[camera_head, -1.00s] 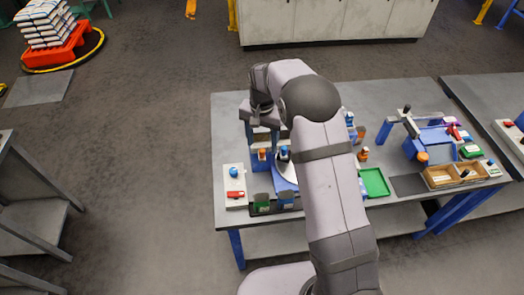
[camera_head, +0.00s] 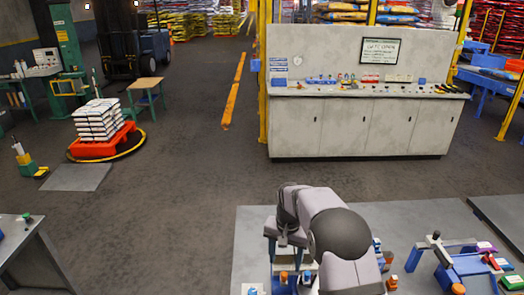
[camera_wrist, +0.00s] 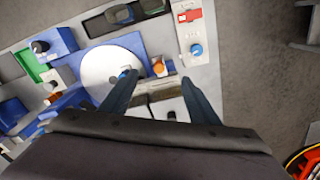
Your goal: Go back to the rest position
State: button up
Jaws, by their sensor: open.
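My gripper (camera_wrist: 160,97) shows in the wrist view with its two dark fingers spread apart and nothing between them. It hangs above the workbench (camera_head: 252,228), over a blue fixture with a round white disc (camera_wrist: 105,68). An orange knob (camera_wrist: 158,67) and a panel with a blue button (camera_wrist: 196,49) and a red switch (camera_wrist: 190,16) lie just beyond the fingers.
A control cabinet (camera_head: 360,125) stands behind the bench. A red pallet stand (camera_head: 103,147) with stacked white sacks (camera_head: 100,118) is at the left. A blue fixture (camera_head: 465,272) sits on the bench's right part. Open floor (camera_head: 180,200) lies left of the bench.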

jog(key=shift+w+n, duration=0.35)
jog(key=shift+n, duration=0.15)
jog(key=s+d+f+n+g, duration=0.1)
jog(key=s+f+n, duration=0.15)
jog(key=s, duration=0.25)
jog(key=s+f+n+g, duration=0.1)
jog(key=s+f, duration=0.3)
jog(key=s, duration=0.2)
jog(key=s+d+r+t+b, duration=0.1)
jog(key=s+d+r+b, duration=0.1)
jog(key=s, duration=0.7)
jog(key=s+d+r+b, duration=0.2)
jog(key=s+d+r, duration=0.1)
jog(key=s, duration=0.6)
jog(key=shift+s+r+t+b, duration=0.2)
jog(key=shift+r+t+b, duration=0.15)
jog(key=shift+r, duration=0.5)
